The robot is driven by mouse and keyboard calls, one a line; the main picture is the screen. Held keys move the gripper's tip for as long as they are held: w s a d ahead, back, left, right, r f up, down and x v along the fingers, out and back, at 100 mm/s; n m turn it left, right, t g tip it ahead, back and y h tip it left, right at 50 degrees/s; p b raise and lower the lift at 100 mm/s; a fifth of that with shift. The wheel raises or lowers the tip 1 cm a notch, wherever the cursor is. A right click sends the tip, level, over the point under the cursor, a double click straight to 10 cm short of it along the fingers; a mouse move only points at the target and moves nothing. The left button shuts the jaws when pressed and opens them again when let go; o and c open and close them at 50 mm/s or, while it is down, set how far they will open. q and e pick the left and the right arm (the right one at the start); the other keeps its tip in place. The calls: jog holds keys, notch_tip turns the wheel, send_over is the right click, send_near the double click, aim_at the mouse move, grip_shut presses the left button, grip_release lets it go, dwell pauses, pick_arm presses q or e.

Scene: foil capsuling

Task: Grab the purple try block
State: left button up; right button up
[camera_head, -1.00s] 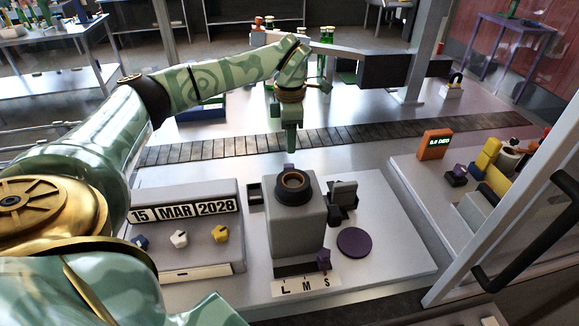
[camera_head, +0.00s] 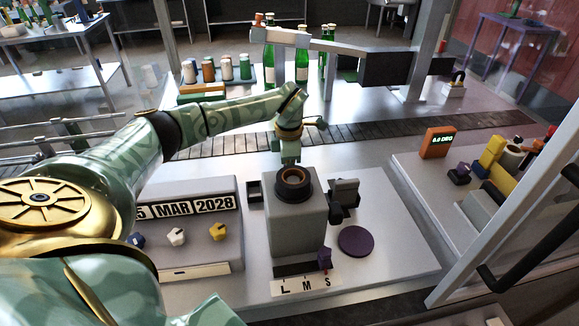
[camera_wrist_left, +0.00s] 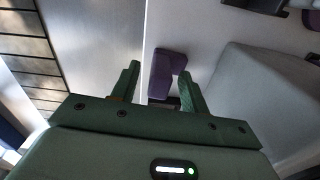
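A purple block (camera_wrist_left: 165,72) shows in the left wrist view, just ahead of my left gripper (camera_wrist_left: 158,82). Its two green fingers are apart, with the block between and beyond their tips, nearer the right finger. I cannot tell whether that finger touches it. In the head view my left gripper (camera_head: 290,158) points down behind the grey machine (camera_head: 297,225) with the dark ring on top. The purple block is hidden there by the gripper and machine. My right gripper is not in view.
A purple slider knob (camera_head: 325,257) sits above the L M S label (camera_head: 305,286). A purple disc (camera_head: 355,241) lies to the machine's right. A date board (camera_head: 187,209) stands left, with small knobs below. A conveyor (camera_head: 235,141) runs behind. Bottles (camera_head: 301,65) stand farther back.

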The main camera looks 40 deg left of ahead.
pick_arm(q)
grip_shut()
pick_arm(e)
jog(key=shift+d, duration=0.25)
